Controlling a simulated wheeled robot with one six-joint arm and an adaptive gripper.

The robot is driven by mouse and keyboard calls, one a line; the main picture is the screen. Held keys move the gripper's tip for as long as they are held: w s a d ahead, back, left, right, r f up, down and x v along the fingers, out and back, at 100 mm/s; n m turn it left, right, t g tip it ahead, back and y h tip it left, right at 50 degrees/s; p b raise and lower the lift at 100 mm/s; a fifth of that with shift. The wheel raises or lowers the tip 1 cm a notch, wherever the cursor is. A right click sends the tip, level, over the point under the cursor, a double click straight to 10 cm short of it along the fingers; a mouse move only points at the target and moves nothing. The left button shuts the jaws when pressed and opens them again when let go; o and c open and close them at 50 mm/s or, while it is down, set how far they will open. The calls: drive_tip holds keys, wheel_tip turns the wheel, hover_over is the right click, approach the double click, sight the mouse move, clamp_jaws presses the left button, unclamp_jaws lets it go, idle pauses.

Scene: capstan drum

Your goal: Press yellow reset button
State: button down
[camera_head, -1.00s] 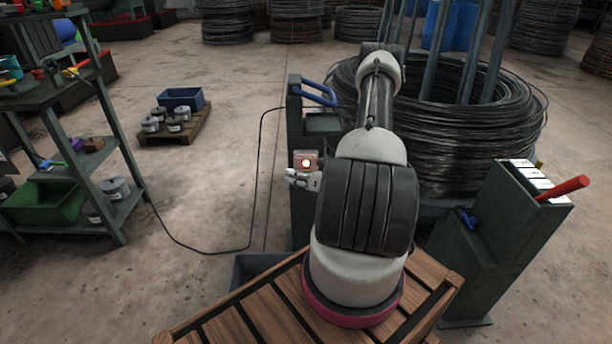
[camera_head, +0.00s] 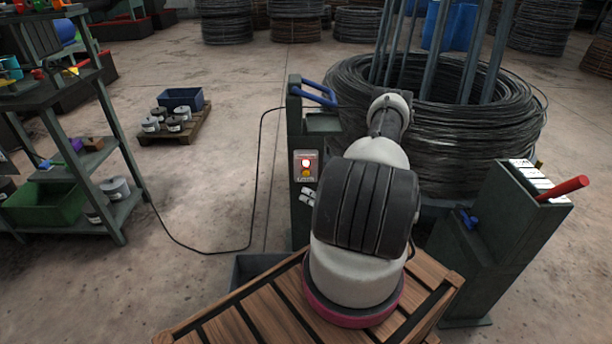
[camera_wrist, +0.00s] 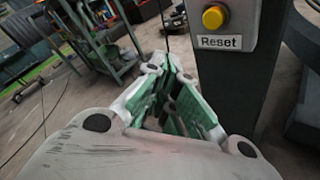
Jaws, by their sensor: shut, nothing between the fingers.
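The yellow reset button (camera_wrist: 213,18) sits on a grey plate above a "Reset" label, at the top right of the wrist view. In the head view the small yellow button (camera_head: 306,173) shows just below a lit red light (camera_head: 306,162) on the post's panel. My gripper (camera_head: 307,196) is just below that panel, partly hidden by my arm. In the wrist view my gripper (camera_wrist: 174,66) has its green-padded fingers drawn together and empty. They appear to the left of and below the button, apart from it.
A dark green post (camera_head: 296,125) with a blue handle (camera_head: 318,96) carries the panel. A large wire coil (camera_head: 480,140) stands behind my arm. A cabinet (camera_head: 500,235) with a red lever (camera_head: 563,189) is at right. A shelf cart (camera_head: 75,165) stands left, with open floor between.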

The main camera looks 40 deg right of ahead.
drive_tip(key=w+d, duration=0.4)
drive_tip(key=w, duration=0.1)
drive_tip(key=shift+w+d, duration=0.2)
drive_tip(key=shift+w, duration=0.2)
drive_tip(key=shift+w, duration=0.15)
idle(1.1)
drive_tip(key=shift+w+d, duration=0.2)
drive_tip(key=shift+d, duration=0.05)
drive_tip(key=shift+w+d, duration=0.3)
drive_tip(key=shift+w, duration=0.1)
idle(0.8)
idle(0.3)
drive_tip(key=shift+s+a, duration=0.55)
drive_tip(key=shift+s, duration=0.2)
drive_tip(key=s+a, duration=0.1)
drive_tip(key=s, duration=0.1)
drive_tip(key=s+a, duration=0.2)
